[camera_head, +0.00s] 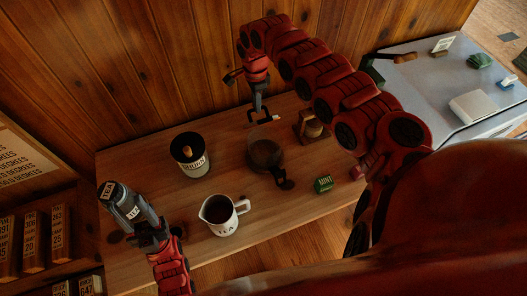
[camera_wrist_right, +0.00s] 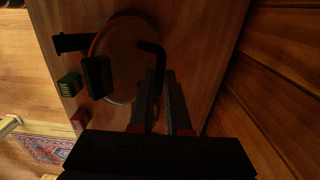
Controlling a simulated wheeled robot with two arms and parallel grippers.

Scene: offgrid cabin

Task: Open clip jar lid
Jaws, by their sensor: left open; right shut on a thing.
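A round dark glass vessel (camera_head: 263,155), which I take to be the clip jar, stands mid-table with a black handle (camera_head: 285,183) towards the front. In the right wrist view its round top (camera_wrist_right: 118,55) has a tan rim, and a bent black bar (camera_wrist_right: 153,48) reaches from it towards the fingers. My right gripper (camera_head: 262,117) is at its wall side, with its fingers (camera_wrist_right: 165,80) close together on what seems to be that bar; the exact contact is dark. My left gripper (camera_head: 148,235) is open at the front left, beside a grey labelled cylinder (camera_head: 127,207); contact is unclear.
The plank wall rises close behind my right gripper.

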